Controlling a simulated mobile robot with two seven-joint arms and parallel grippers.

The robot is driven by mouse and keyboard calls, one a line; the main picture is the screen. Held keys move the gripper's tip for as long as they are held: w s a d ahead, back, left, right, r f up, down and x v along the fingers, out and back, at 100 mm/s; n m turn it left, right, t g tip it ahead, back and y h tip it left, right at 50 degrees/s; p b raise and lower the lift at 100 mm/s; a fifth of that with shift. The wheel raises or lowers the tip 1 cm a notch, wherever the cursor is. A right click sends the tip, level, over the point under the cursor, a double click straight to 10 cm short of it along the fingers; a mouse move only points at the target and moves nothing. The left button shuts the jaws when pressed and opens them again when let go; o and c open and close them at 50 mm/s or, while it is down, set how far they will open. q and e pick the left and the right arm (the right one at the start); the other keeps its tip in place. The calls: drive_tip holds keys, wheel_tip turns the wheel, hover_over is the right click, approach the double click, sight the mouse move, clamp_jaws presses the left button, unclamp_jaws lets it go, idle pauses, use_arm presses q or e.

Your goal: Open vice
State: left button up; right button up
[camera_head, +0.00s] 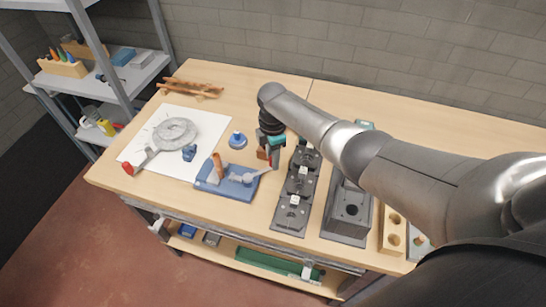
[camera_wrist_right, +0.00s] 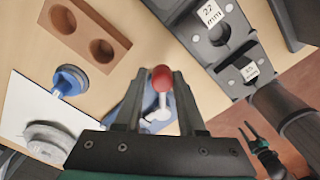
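The blue vice (camera_head: 228,184) sits on the workbench, with an orange-brown upright piece (camera_head: 217,165) at it. Its light grey lever (camera_head: 258,175) reaches right toward my right gripper (camera_head: 271,158). In the right wrist view, the lever (camera_wrist_right: 158,114) ends in a red knob (camera_wrist_right: 162,78). The knob shows between the fingertips of my right gripper (camera_wrist_right: 160,74), which are apart, with a narrow gap on the left. I cannot tell whether a finger touches it. My left gripper (camera_wrist_right: 257,132) shows only in the right wrist view, its fingers spread and empty, away from the vice.
Black fixtures (camera_head: 292,212) stand close right of the vice, and a dark grey block (camera_head: 346,222) farther right. A brown two-hole block (camera_wrist_right: 84,32) is near my right gripper. A blue round part (camera_head: 237,140) stands behind the vice.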

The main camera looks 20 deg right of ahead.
drive_tip(key=o, duration=0.3)
drive_tip(key=shift+s, duration=0.1)
drive_tip(key=shift+r, duration=0.4)
wheel_tip(320, 180, up, 14)
drive_tip(key=shift+r+p, duration=0.2)
drive_tip(key=shift+p, duration=0.55)
